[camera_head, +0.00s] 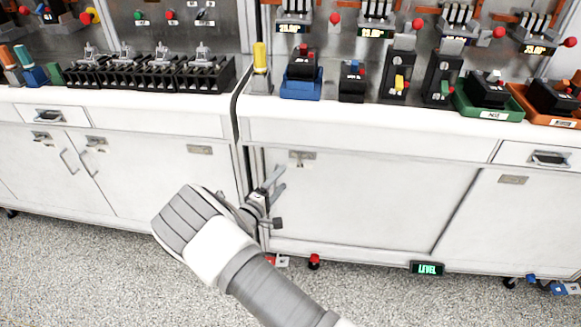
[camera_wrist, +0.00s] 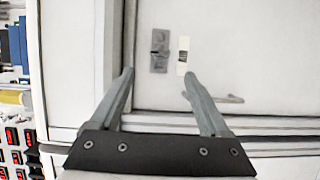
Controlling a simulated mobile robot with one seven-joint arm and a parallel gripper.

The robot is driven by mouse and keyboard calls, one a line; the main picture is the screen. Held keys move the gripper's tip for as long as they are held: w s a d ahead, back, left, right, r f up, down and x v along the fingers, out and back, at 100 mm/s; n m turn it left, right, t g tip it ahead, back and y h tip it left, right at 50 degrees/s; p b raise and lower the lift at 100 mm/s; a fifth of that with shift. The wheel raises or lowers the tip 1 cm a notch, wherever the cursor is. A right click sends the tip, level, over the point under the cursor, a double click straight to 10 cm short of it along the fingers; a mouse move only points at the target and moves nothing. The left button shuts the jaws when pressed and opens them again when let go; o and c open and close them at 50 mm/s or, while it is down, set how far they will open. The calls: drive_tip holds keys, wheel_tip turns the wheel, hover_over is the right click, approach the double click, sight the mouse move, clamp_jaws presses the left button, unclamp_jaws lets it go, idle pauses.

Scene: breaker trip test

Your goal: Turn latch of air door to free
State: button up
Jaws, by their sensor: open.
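My gripper (camera_head: 281,179) is in front of the white cabinet door (camera_head: 370,195) right of the dark vertical gap, near that door's left edge. A small grey latch (camera_head: 302,157) sits at the top left of this door, just up and right of the fingertips. In the wrist view my gripper (camera_wrist: 157,80) is open and empty, its two fingers apart. A grey latch plate (camera_wrist: 159,50) shows beyond the fingertips, between them in the picture and apart from them. A pale label strip (camera_wrist: 183,55) is beside it. I cannot read any door name.
A white bench top (camera_head: 370,118) overhangs the doors and carries breakers in trays, such as a blue tray (camera_head: 301,85). A grey bar handle (camera_wrist: 220,99) lies close to the right finger in the wrist view. A lit LEVEL display (camera_head: 427,268) sits low.

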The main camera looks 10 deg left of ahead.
drive_tip(key=v, duration=0.7)
drive_tip(key=shift+p, duration=0.35)
